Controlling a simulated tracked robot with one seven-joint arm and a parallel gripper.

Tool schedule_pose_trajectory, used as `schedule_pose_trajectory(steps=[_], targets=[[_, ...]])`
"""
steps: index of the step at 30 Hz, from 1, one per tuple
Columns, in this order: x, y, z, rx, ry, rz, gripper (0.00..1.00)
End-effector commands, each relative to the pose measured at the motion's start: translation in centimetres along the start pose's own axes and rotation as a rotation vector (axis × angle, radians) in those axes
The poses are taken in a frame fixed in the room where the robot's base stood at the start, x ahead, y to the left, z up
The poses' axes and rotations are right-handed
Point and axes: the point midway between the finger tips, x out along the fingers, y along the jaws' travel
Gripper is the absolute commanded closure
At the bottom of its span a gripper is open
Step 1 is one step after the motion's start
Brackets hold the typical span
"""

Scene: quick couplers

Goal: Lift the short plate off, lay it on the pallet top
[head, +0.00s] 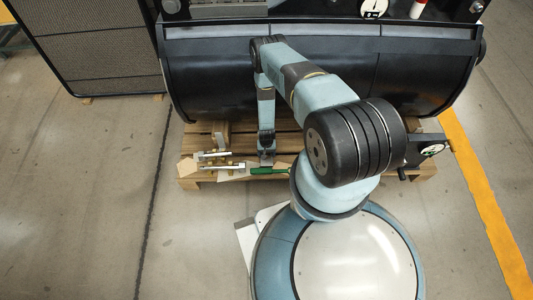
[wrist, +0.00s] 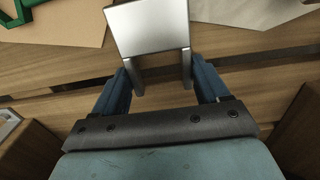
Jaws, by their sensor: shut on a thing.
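My gripper (head: 267,158) points down over the wooden pallet (head: 285,140). In the wrist view my gripper (wrist: 160,76) has its two fingers on either side of a flat silver-grey plate (wrist: 147,27) and is shut on it. The plate looks like the short plate. It lies over the pallet boards (wrist: 160,108); whether it touches them or hangs just above, I cannot tell. In the head view the plate is too small to make out at the fingertips.
Pale bars with brass-coloured fittings (head: 214,154) lie on the pallet's left, near a wooden block (head: 221,134). A green-handled tool (head: 269,170) lies at the front edge. A large black machine body (head: 300,75) stands behind. Bare boards lie below the fingers.

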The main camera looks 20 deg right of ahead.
Motion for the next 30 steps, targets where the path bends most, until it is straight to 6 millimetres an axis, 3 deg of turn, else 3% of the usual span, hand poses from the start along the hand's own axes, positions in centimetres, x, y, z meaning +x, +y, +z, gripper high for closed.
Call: schedule_pose_trajectory(steps=[5, 6, 14, 23, 30], targets=[[0.3, 0.0, 0.0, 0.0, 0.0, 0.0, 0.62], [0.3, 0.0, 0.0, 0.0, 0.0, 0.0, 0.25], [0.3, 0.0, 0.0, 0.0, 0.0, 0.0, 0.0], [0.1, 0.0, 0.0, 0.0, 0.0, 0.0, 0.0], [-2.5, 0.0, -0.1, 0.0, 0.0, 0.0, 0.0]])
